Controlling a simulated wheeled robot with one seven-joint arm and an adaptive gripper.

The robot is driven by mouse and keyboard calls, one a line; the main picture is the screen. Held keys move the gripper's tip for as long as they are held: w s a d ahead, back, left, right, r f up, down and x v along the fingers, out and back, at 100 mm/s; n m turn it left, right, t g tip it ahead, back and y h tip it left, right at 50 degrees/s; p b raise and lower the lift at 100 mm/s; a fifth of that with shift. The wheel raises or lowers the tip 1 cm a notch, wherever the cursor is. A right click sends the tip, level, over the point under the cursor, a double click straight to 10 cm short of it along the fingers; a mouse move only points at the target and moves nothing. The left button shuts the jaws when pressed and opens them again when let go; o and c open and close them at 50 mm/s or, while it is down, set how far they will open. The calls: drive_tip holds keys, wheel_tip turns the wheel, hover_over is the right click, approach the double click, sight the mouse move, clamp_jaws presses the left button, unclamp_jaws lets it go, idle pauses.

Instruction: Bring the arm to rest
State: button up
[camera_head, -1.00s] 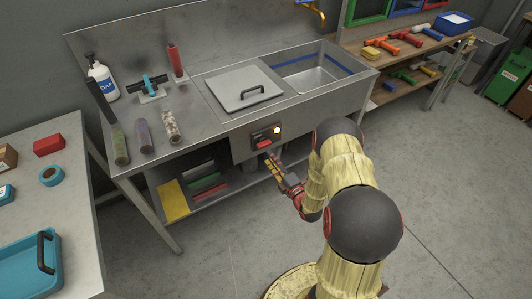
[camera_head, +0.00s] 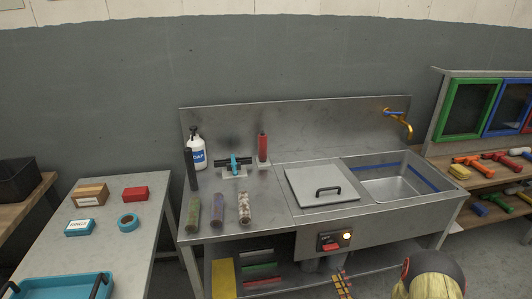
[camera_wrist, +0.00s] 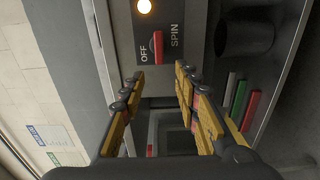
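My gripper (camera_head: 341,281) shows at the bottom of the head view, below the switch panel (camera_head: 334,240) on the steel sink bench. In the wrist view my gripper (camera_wrist: 159,75) has its two yellow-and-black fingers apart, with nothing held between them. The panel (camera_wrist: 168,33) lies ahead of the fingertips, marked OFF and SPIN, with a red rocker switch (camera_wrist: 157,46) and a glowing round lamp (camera_wrist: 144,6). I see a gap between the fingertips and the switch. Most of my arm is out of the head view.
The sink bench (camera_head: 270,222) carries a lidded basin (camera_head: 310,195), patterned cylinders and a soap bottle (camera_head: 198,152). A side table (camera_head: 115,240) with a blue tray (camera_head: 62,287) stands at left. A tool shelf (camera_head: 470,182) stands at right.

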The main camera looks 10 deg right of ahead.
drive_tip(key=s+f+m+g, duration=0.4)
drive_tip(key=f+m+g, duration=0.15)
drive_tip(key=f, duration=0.65)
drive_tip(key=s+d+f+m+g+h, duration=0.2)
drive_tip(key=s+d+m+g, duration=0.2)
drive_tip(key=s+m+g, duration=0.25)
drive_tip(key=s+a+r+m+g, duration=0.2)
drive_tip(key=s+r+m, duration=0.1)
drive_tip(key=r, duration=0.5)
drive_tip(key=s+a+r+m+g+p, duration=0.1)
drive_tip(key=s+a+r+m+g, duration=0.15)
drive_tip(key=r, duration=0.55)
drive_tip(key=s+a+r+m+g, duration=0.1)
drive_tip(key=s+a+r+m, duration=0.15)
drive_tip(key=r, duration=0.55)
drive_tip(key=s+a+r+t, duration=0.1)
drive_tip(key=s+a+r, duration=0.1)
drive_tip(key=a+r, duration=0.3)
drive_tip(key=s+a+r+n+t+y+p, duration=0.1)
drive_tip(key=a+r, duration=0.4)
drive_tip(key=r, duration=0.8)
drive_tip(key=s+a+r+t, duration=0.3)
drive_tip(key=s+a+r, duration=0.1)
drive_tip(key=r, duration=0.5)
drive_tip(key=shift+a+r+n, duration=0.25)
drive_tip(key=shift+a+n, duration=0.05)
drive_tip(key=shift+a, duration=0.15)
